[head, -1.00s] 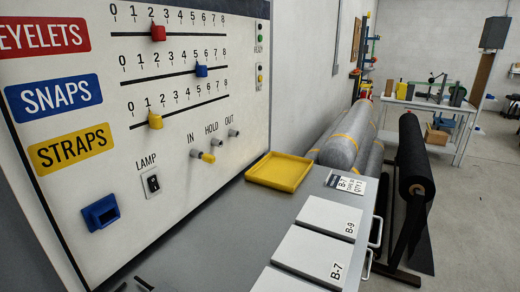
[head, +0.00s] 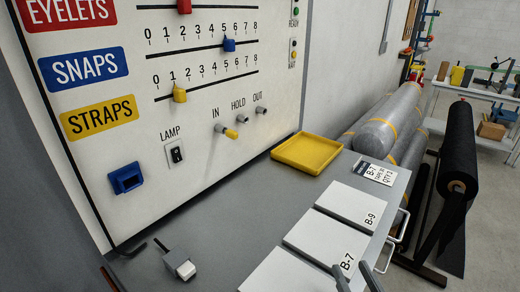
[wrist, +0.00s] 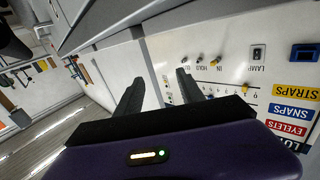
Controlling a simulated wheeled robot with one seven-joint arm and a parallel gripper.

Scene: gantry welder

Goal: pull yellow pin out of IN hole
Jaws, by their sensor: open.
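The yellow pin (head: 231,134) sticks out of the grey IN hole (head: 219,129) on the white panel, below the label IN. The HOLD hole (head: 241,118) and OUT hole (head: 261,110) beside it look empty. In the wrist view the panel is upside down, and the yellow pin (wrist: 216,60) is small, to the right of my fingers. My gripper (head: 356,279) shows at the bottom edge of the head view, over the white cards, well apart from the pin. In the wrist view my gripper (wrist: 160,78) is open, with nothing between its fingers.
A yellow tray (head: 306,153) sits on the grey bench (head: 228,207) against the panel. White cards B-9 (head: 351,203) and B-7 (head: 327,241) lie on the bench. A small white block (head: 180,265) stands at left. A lamp switch (head: 175,153) and sliders are near the holes.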

